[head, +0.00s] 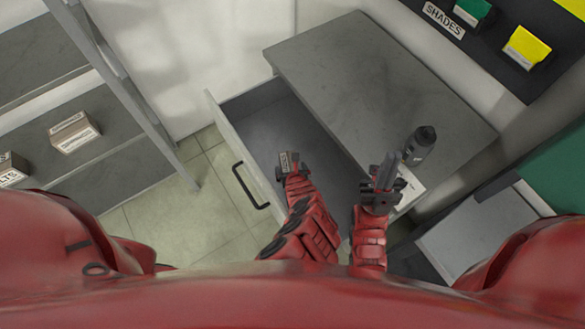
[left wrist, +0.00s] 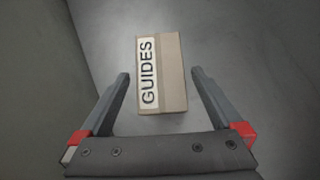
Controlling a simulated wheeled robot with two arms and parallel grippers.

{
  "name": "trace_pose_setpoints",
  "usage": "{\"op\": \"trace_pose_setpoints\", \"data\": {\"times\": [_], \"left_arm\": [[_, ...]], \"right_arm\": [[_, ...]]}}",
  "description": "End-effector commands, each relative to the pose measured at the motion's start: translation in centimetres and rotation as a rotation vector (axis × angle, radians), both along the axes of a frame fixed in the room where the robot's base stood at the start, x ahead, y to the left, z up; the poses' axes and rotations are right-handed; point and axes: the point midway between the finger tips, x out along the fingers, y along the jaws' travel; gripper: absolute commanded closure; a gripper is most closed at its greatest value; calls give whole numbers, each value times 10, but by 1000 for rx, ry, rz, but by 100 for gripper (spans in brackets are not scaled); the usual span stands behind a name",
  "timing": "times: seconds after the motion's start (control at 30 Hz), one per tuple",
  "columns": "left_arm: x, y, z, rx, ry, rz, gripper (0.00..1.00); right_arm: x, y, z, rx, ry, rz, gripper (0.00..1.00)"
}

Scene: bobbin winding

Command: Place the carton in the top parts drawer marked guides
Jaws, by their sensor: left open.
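The carton (head: 290,160) is a small brown box inside the open drawer (head: 262,120) of the grey cabinet. In the left wrist view the carton (left wrist: 172,72) shows a white label reading GUIDES. It appears to rest on the grey drawer floor (left wrist: 240,50). My left gripper (head: 290,172) is over the drawer with its fingers open. In the left wrist view its fingertips (left wrist: 160,75) stand to either side of the carton, with gaps on both sides. My right gripper (head: 388,170) is over the cabinet top's near edge; its finger opening is unclear. The drawer's front marking is not readable.
A dark bottle (head: 420,143) stands on the cabinet top (head: 350,70) close to my right gripper. Shelves at the left hold labelled boxes (head: 75,132). A dark panel with a SHADES label (head: 443,20) is at the upper right. The drawer floor around the carton is clear.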

Motion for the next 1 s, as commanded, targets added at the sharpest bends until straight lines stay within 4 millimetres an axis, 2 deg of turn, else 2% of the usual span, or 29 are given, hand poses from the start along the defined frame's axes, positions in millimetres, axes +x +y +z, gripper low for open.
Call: {"op": "trace_pose_setpoints", "data": {"times": [0.03,0.1,0.33,0.53,1.0], "left_arm": [[-7,-3,13,4,1,-6,0],[-16,-4,20,4,2,-6,0],[-34,-10,37,1,0,-4,0],[-40,-9,42,0,-1,1,0],[-40,-9,42,0,-1,1,0]], "right_arm": [[0,0,12,0,0,0,100],[0,0,19,0,0,0,100],[0,0,34,0,0,0,100],[0,0,37,0,0,0,100],[0,0,37,0,0,0,100]]}}
